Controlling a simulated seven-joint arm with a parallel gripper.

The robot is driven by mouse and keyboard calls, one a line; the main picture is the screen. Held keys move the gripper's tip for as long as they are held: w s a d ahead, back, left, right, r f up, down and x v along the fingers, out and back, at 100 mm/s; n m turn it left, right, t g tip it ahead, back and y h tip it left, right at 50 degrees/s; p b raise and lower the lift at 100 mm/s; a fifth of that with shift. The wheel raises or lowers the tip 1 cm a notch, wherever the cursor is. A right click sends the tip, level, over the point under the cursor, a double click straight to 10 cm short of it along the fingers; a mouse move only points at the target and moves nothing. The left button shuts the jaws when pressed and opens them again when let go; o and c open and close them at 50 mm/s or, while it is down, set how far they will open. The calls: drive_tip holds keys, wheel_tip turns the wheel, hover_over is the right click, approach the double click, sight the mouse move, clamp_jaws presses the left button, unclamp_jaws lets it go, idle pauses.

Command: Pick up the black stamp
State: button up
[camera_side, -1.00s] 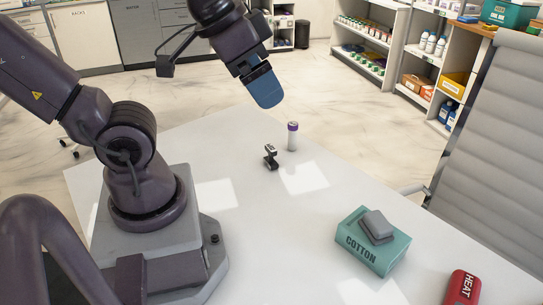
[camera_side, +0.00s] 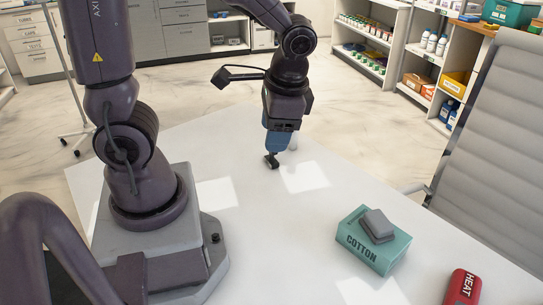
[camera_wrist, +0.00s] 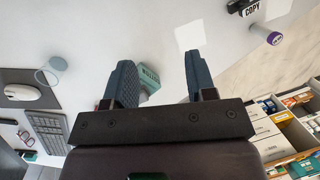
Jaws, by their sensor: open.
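The black stamp (camera_side: 272,161) stands on the white table in the side view, partly hidden by my gripper just above it. In the wrist view the stamp (camera_wrist: 243,7), marked COPY, is at the top edge, right of both fingers and not between them. My gripper (camera_side: 277,146) points down with blue fingers. In the wrist view my gripper (camera_wrist: 160,75) is open, with no object held between the fingers. Whether a finger touches the stamp cannot be told.
A white bottle with a purple cap (camera_wrist: 272,38) is close to the stamp. A teal COTTON box (camera_side: 352,243) with a grey block (camera_side: 377,225) on top and a red HEAT pack (camera_side: 464,288) lie farther right. A keyboard (camera_wrist: 47,131) and mouse (camera_wrist: 22,93) are at the left.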

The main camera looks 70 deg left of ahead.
sight(275, 154)
drive_tip(key=w+a+f+m+g+y, duration=0.1)
drive_tip(key=a+f+m+g+y, duration=0.55)
drive_tip(key=a+f+y, duration=0.45)
drive_tip(key=w+a+f+m+t+y, duration=0.3)
drive_tip(key=w+a+m+t+y, duration=0.2)
drive_tip(key=w+m, duration=0.25)
drive_tip(key=f, duration=0.5)
drive_tip(key=s+f, duration=0.1)
drive_tip(key=f, duration=0.1)
drive_tip(key=shift+s+d+f, duration=0.1)
drive_tip(key=shift+d+f, duration=0.05)
drive_tip(key=shift+f, duration=0.2)
drive_tip(key=shift+s+a+r, duration=0.1)
drive_tip(key=shift+a+r, duration=0.15)
drive_tip(key=shift+a, duration=0.55)
drive_tip(key=shift+s+a, duration=0.2)
drive_tip(key=shift+a, duration=0.75)
drive_tip(key=shift+s+a, duration=0.15)
drive_tip(key=shift+a, duration=0.85)
drive_tip(key=shift+s+a, duration=0.2)
drive_tip(key=shift+a, duration=0.75)
drive_tip(key=shift+c, duration=0.5)
clamp_jaws()
